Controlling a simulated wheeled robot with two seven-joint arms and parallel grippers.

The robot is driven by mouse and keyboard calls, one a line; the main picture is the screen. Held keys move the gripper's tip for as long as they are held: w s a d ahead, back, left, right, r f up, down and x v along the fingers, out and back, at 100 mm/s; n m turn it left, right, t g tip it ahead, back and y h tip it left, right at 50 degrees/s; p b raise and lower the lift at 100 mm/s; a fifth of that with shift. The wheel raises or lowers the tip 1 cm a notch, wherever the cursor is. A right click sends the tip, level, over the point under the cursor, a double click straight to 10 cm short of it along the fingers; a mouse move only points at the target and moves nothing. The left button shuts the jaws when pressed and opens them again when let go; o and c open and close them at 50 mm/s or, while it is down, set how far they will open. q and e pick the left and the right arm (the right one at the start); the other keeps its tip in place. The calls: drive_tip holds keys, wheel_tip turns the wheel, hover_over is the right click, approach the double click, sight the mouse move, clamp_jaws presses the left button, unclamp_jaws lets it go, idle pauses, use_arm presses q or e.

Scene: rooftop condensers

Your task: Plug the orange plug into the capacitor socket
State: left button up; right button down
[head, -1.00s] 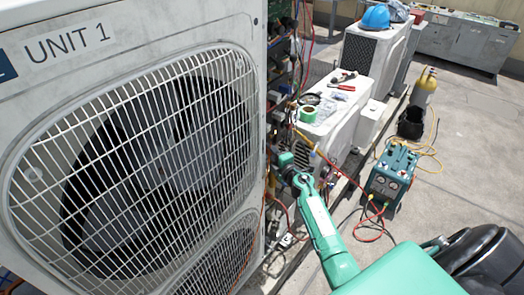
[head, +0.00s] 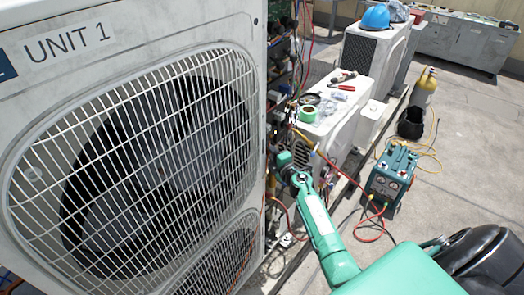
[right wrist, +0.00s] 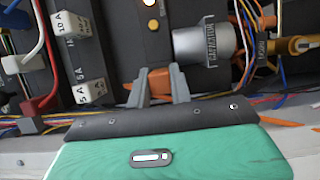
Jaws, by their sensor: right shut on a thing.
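My right gripper (right wrist: 160,84) is shut on the orange plug (right wrist: 158,80), which shows between and beside its grey fingers in the right wrist view. The fingers point at a dark panel inside the unit. A grey cylinder labelled as the capacitor (right wrist: 203,43) is just above and right of the fingers. I cannot make out the socket opening or tell whether the plug touches it. In the head view, my right gripper (head: 282,159) is at the open side of UNIT 1 (head: 130,150), its fingertips hidden. My left gripper is not in view.
In the right wrist view, white labelled blocks (right wrist: 73,22) and coloured wires are left of my gripper, and a yellow-orange connector (right wrist: 289,47) is at right. In the head view, a teal gauge machine (head: 393,175) and hoses stand on the floor right of my arm.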

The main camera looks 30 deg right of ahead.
drive_tip(key=shift+w+a+r, duration=0.1)
drive_tip(key=shift+w+a, duration=0.1)
drive_tip(key=shift+w, duration=0.25)
idle(0.4)
drive_tip(key=c, duration=1.2)
unclamp_jaws()
drive_tip(key=shift+w, duration=0.1)
drive_tip(key=s, duration=1.4)
